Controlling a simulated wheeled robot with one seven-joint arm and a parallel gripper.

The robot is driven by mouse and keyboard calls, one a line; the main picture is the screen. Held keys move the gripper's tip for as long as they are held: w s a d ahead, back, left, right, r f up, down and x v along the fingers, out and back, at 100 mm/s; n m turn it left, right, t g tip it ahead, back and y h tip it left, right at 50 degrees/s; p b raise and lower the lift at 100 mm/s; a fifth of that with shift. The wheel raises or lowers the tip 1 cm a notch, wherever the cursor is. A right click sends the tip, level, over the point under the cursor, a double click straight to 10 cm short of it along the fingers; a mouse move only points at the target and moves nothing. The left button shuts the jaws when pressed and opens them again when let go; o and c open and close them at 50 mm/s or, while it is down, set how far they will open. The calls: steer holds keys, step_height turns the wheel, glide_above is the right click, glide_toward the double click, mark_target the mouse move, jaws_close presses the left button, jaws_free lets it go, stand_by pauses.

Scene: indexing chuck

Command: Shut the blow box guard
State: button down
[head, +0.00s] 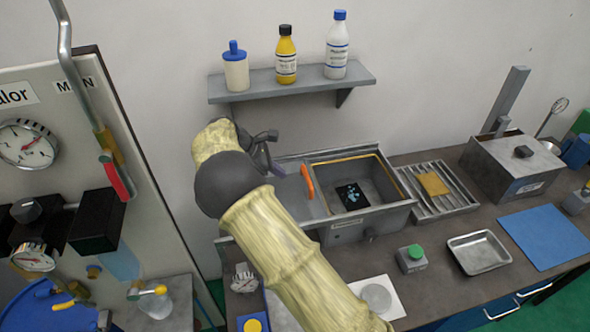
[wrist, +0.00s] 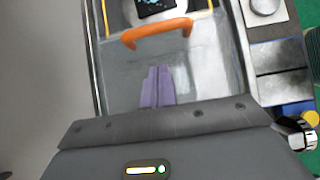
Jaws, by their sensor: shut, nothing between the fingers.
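The blow box (head: 385,218) is a grey box on the bench with a yellow-edged opening. A dark piece with pale blue specks (head: 352,196) lies inside; its edge shows at the top of the wrist view (wrist: 155,6). The guard is a grey, glassy panel (wrist: 205,65) with an orange handle (wrist: 157,33). In the head view the handle (head: 307,181) stands at the left of the opening, which is largely uncovered. My gripper (wrist: 157,70) is shut and empty over the panel, on the side of the handle away from the opening. A gap shows between fingertips and handle in the wrist view. My arm hides part of the guard in the head view.
A shelf (head: 290,85) with bottles hangs above the box. A ribbed rack (head: 440,200) with a yellow pad stands right of it. A green button box (head: 412,258) and metal tray (head: 479,252) lie in front. A gauge panel (head: 60,130) stands left.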

steer(key=p, duration=0.2)
glide_above(296, 187)
steer(key=shift+s+a+f, duration=0.1)
steer(key=shift+a+f, duration=0.15)
steer(key=shift+f, duration=0.6)
steer(key=shift+d+f, duration=0.1)
steer(key=shift+f, duration=0.05)
steer(key=shift+d, duration=0.2)
